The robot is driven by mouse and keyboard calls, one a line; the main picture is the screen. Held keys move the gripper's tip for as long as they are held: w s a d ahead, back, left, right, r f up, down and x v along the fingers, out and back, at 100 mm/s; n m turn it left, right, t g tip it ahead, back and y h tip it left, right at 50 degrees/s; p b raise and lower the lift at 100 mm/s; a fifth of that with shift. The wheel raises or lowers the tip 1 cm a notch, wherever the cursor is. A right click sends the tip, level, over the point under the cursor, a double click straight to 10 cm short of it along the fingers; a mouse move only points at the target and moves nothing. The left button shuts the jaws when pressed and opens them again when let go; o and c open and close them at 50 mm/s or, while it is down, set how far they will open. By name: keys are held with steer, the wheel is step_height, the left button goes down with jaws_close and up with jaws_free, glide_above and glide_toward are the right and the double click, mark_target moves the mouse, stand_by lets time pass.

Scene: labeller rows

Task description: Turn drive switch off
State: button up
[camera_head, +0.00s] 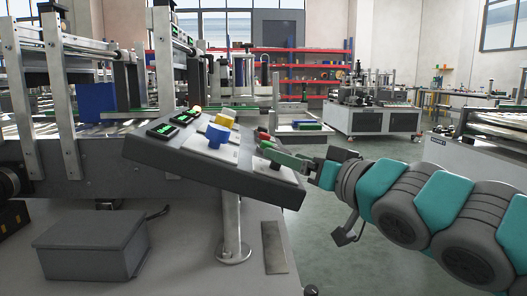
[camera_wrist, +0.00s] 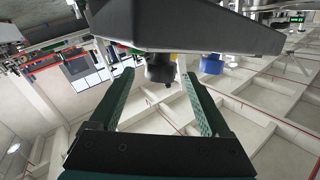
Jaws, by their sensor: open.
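A sloped grey control panel (camera_head: 180,158) stands on a post in the head view. The labels are too small to read, so I cannot tell which is the drive switch. My gripper (camera_head: 272,150) is at the panel's right end. In the wrist view my gripper (camera_wrist: 158,82) is open, with a dark round knob (camera_wrist: 160,70) showing between its fingers near the tips; I cannot tell whether they touch it. The blue knob (camera_wrist: 212,65) shows right of the fingers.
Green displays (camera_head: 175,122) sit on the panel's left part. A grey box (camera_head: 92,245) lies on the surface below the panel. A conveyor machine frame (camera_head: 60,90) stands at left. Open floor (camera_head: 320,225) lies right of the panel post, below my arm.

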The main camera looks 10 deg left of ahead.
mark_target(270, 164)
steer(key=shift+b+x, duration=0.35)
steer(key=shift+x, duration=3)
jaws_close()
